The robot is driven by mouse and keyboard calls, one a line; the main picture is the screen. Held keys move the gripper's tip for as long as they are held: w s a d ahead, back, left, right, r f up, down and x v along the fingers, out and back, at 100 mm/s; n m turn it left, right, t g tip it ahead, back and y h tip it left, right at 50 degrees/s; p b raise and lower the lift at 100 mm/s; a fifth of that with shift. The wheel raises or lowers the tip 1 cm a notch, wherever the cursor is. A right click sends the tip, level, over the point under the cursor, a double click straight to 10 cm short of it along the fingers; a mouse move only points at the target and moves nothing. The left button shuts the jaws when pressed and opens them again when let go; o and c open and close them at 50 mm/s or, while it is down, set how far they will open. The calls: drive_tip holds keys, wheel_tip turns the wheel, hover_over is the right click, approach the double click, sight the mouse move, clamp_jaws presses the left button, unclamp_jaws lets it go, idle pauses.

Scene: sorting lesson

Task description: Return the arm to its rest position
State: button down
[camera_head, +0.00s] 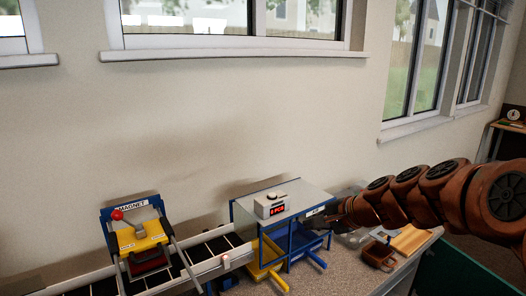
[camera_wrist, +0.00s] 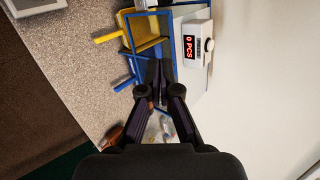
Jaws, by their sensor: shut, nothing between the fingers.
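My arm reaches in from the right in the head view, over the right end of the counter. My gripper (camera_wrist: 158,68) shows in the wrist view with its dark fingers together and nothing seen between them. In the head view the gripper (camera_head: 340,212) is small and dark, at the right side of the blue-framed sorting stand (camera_head: 235,212). I cannot tell from these views whether it touches the stand.
A counter box (camera_head: 270,206) with a red display sits on the stand, above yellow (camera_head: 268,272) and blue (camera_head: 296,262) bins. A conveyor and magnet unit (camera_head: 140,238) stand left. A brown container (camera_head: 379,256) and wooden board (camera_head: 410,240) lie right. A window sill (camera_head: 235,53) is above.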

drive_tip(key=s+f+n+g+h+p, duration=0.1)
drive_tip(key=s+f+n+g, duration=0.15)
drive_tip(key=s, duration=0.65)
drive_tip(key=s+f+n+g+h+p, duration=0.15)
drive_tip(key=s+n, duration=0.25)
drive_tip(key=s, duration=0.5)
drive_tip(key=s+f+n+g+h, duration=0.1)
drive_tip(key=s+f+n+g, duration=0.15)
drive_tip(key=s, duration=0.65)
drive_tip(key=s+d+f+n+g+h, duration=0.1)
drive_tip(key=s+d, duration=0.4)
drive_tip(key=s, duration=0.6)
drive_tip(key=shift+d+n+g+h+p, duration=0.35)
drive_tip(key=shift+n+g+h, duration=0.55)
drive_tip(key=shift+h, duration=0.35)
